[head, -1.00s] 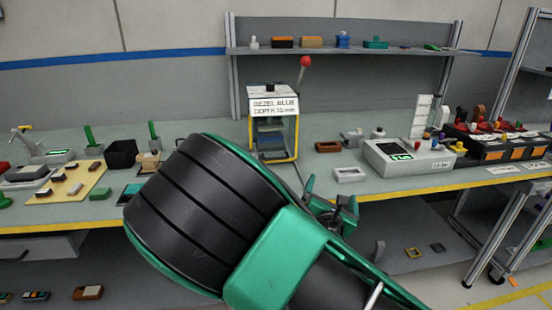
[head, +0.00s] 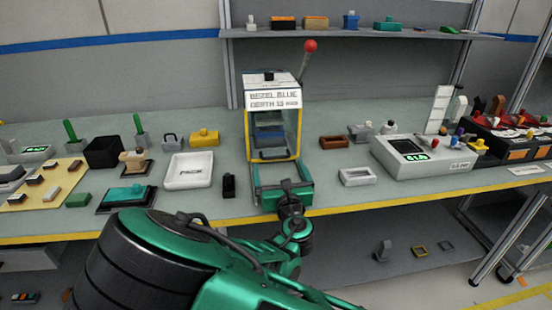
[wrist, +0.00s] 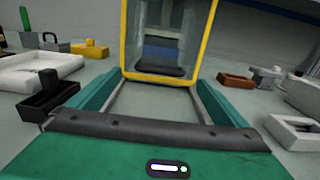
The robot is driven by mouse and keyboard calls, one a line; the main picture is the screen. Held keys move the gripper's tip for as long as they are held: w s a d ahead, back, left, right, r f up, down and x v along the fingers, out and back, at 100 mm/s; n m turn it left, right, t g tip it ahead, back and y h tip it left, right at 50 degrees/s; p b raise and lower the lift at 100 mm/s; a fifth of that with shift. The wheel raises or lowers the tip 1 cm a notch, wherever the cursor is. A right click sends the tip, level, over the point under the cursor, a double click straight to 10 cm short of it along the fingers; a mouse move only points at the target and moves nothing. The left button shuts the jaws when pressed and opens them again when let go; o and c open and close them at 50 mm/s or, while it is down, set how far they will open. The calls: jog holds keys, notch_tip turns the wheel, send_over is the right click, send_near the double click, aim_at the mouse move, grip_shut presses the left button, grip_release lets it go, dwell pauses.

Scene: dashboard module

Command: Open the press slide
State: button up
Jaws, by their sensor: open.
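The press (head: 272,103) is a yellow-framed box with clear panels, labelled "BEZEL BLUE DEPTH 13 mm". It stands upright on the bench, with a red-knobbed lever (head: 307,62) at its upper right. Its yellow front frame (wrist: 124,40) fills the upper middle of the wrist view. A blue block (wrist: 163,52) shows inside, behind a dark bar (wrist: 160,71) low in the opening; I cannot tell the slide's edges clearly. My gripper (head: 280,168) is open and empty, right before the press's lower front. Its teal fingers (wrist: 161,86) point at the frame's lower corners; contact is unclear.
A white tray (head: 187,183) and a small black block (head: 229,186) are left of my gripper. A brown tray (head: 333,142), a white open holder (head: 357,177) and a grey display unit (head: 425,154) are to the right. The bench's yellow edge (head: 375,205) runs in front.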

aim_at(276, 158)
jog(key=w, duration=0.4)
jog(key=w+a, duration=0.1)
jog(key=w, duration=0.1)
jog(key=shift+w+a, duration=0.1)
jog(key=shift+w, duration=0.2)
jog(key=shift+c, duration=0.6)
